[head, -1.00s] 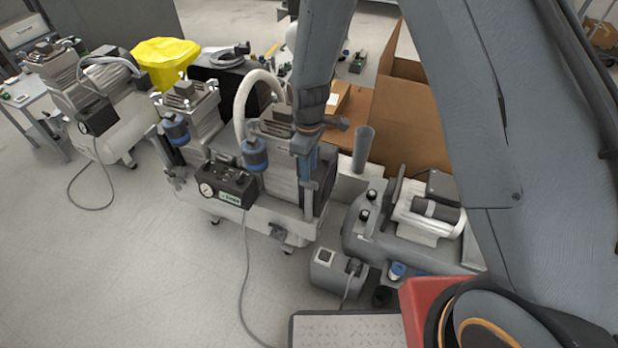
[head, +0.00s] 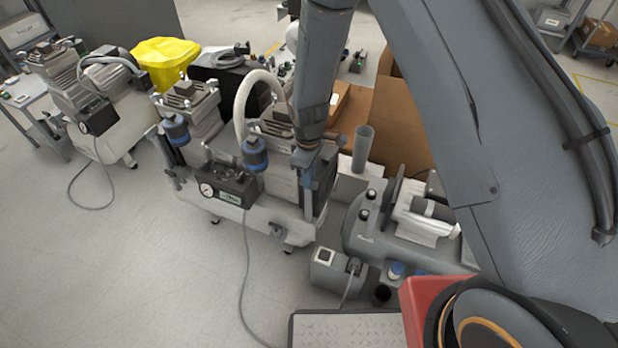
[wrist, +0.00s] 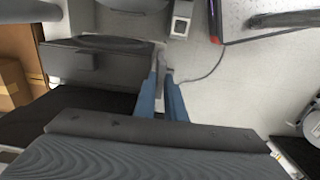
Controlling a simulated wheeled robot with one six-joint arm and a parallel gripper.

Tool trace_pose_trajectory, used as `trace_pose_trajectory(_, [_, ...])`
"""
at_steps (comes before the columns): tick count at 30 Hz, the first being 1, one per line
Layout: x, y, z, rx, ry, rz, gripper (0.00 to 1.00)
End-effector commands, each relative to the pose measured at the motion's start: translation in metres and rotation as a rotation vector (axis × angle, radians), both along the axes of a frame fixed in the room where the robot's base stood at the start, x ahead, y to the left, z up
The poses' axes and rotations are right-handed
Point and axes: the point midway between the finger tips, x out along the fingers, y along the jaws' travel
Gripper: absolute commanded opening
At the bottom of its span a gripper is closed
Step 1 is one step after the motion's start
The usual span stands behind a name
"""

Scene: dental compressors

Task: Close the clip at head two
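The white twin-head compressor (head: 262,226) stands on the floor in the middle of the head view. Its left head (head: 188,100) and right head (head: 283,160) each have a blue-banded filter in front; the right one (head: 255,153) is beside the white hose. My gripper (head: 307,185) points down at the right end of the right head, with its blue fingers close to that side. In the wrist view, the fingers (wrist: 161,72) are close together with a narrow gap. I cannot tell whether anything is between their tips. I cannot make out the clip at head two; my gripper and wrist cover that area.
A grey compressor (head: 372,237) stands just right of my gripper, with a grey upright tube (head: 362,148) behind it. A small grey box (head: 325,272) is in front. Cardboard boxes (head: 402,120) stand behind. Open floor (head: 110,265) lies at the front left.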

Motion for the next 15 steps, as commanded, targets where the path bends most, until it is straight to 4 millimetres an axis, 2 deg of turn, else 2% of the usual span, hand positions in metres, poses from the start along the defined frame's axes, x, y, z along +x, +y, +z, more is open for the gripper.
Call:
trace_pose_trajectory(8, [-0.0004,0.0001,0.0003,0.000,0.000,-0.032,0.00])
trace_pose_trajectory(15, [-0.0006,0.0000,0.0007,-0.001,0.001,-0.161,0.00])
